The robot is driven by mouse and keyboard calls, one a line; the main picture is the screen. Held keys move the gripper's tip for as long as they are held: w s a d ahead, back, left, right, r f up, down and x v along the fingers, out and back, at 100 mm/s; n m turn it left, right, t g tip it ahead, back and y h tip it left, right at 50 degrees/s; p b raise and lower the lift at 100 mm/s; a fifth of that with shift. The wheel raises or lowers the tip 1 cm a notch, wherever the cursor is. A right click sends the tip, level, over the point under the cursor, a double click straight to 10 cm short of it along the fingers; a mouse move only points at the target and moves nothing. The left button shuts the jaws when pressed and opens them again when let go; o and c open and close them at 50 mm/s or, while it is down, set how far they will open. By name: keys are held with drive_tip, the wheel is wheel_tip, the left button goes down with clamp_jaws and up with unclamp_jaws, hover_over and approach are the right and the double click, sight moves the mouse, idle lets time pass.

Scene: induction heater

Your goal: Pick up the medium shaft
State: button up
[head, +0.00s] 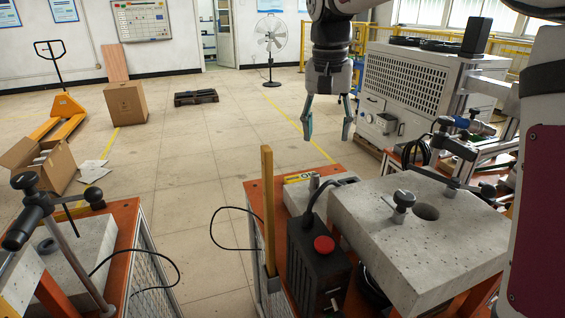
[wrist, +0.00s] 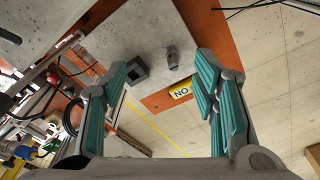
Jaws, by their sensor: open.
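A short grey metal cylinder, which looks like the shaft (head: 314,183), stands upright on a pale block on the orange-topped table. It also shows in the wrist view (wrist: 172,57), between and beyond the fingertips. I see no other clear shaft to compare its size with. My gripper (head: 328,120) points down, open and empty, with its teal-padded fingers wide apart. In the head view it appears above the cylinder in the picture, and no finger touches it. Both fingers show in the wrist view (wrist: 168,72).
A dark square piece (wrist: 137,70) sits beside the cylinder. A black box with a red button (head: 323,244) and a wooden post (head: 268,205) stand nearby. A large stone block with a hole (head: 430,245) is at right.

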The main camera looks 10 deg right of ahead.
drive_tip(key=m+g, duration=0.1)
drive_tip(key=m, duration=0.1)
hover_over(315, 174)
wheel_tip(315, 174, down, 6)
drive_tip(key=f, duration=0.1)
drive_tip(key=shift+y, duration=0.4)
wheel_tip(315, 174, down, 8)
drive_tip(key=shift+a+f, duration=0.1)
drive_tip(key=shift+f+p, duration=0.45)
drive_tip(key=shift+f, duration=2.25)
drive_tip(key=shift+c, duration=0.3)
clamp_jaws()
